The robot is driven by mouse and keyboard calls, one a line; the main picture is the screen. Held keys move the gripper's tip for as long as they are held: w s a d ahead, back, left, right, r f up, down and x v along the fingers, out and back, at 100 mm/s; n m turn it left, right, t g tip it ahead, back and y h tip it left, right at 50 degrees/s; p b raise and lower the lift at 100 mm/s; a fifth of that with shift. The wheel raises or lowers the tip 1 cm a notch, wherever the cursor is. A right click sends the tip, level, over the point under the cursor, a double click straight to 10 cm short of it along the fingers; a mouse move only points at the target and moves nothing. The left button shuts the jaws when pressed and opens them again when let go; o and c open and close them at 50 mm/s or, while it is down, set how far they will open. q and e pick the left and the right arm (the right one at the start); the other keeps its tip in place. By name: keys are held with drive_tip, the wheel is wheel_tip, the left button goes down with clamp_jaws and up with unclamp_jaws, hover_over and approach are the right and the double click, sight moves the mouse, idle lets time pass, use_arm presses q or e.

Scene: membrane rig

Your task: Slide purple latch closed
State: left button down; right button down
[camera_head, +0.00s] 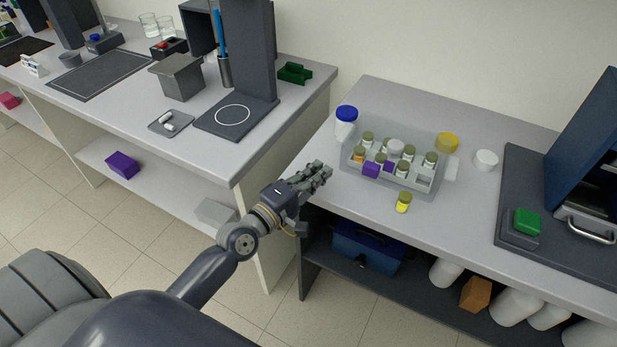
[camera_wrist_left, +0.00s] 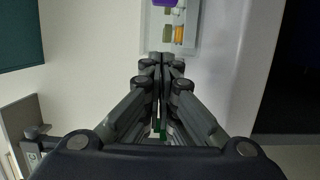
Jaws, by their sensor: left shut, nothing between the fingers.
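A translucent tray (camera_head: 447,150) on the right-hand bench holds several small vials with olive caps. Two purple pieces show at its front side: a larger purple block (camera_head: 370,170) and a smaller purple piece (camera_head: 389,167). I cannot tell for sure which is the latch, or how far it is slid. A purple part (camera_wrist_left: 165,2) also shows at the top edge of the left wrist view, cut off by the frame. My left gripper (camera_head: 325,173) is shut and empty, just left of the tray's front left corner. In the wrist view its fingertips (camera_wrist_left: 160,60) lie close to the tray's edge. My right gripper is out of view.
A blue-capped white bottle (camera_head: 346,118) stands behind the tray's left end. A yellow vial (camera_head: 403,202) stands in front of the tray. A yellow lid (camera_head: 447,142) and a white cup (camera_head: 486,160) are to the right. The bench front between gripper and yellow vial is clear.

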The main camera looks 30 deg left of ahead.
sight(356, 159)
use_arm(q)
drive_tip(key=x, duration=0.4)
drive_tip(key=shift+w+d+r+p, duration=0.1)
drive_tip(key=shift+w+p, duration=0.25)
drive_tip(key=shift+p, duration=0.05)
drive_tip(key=d+p, duration=0.1)
drive_tip(key=d, duration=0.2)
drive_tip(key=shift+s+d, duration=0.2)
drive_tip(key=shift+d+p, duration=0.3)
